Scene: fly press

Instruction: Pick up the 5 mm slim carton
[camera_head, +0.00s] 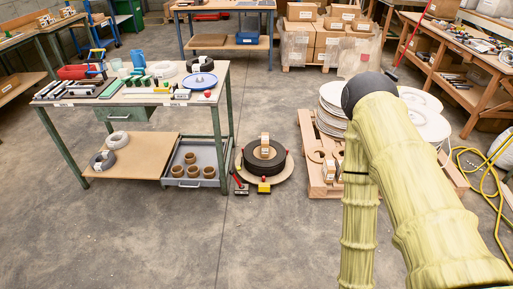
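I cannot tell which thing is the 5 mm slim carton; labels are too small to read. A pale small box with a dark wheel (103,160) lies on the lower shelf of the left workbench. My arm, in a yellow-green sleeve, fills the right front. My gripper is not in view.
The left workbench (140,100) carries tools, tape rolls and small parts. A pallet (314,185) with white round discs (425,118) stands partly behind my arm. A yellow hose (487,182) lies at right. The front floor (150,245) is clear.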

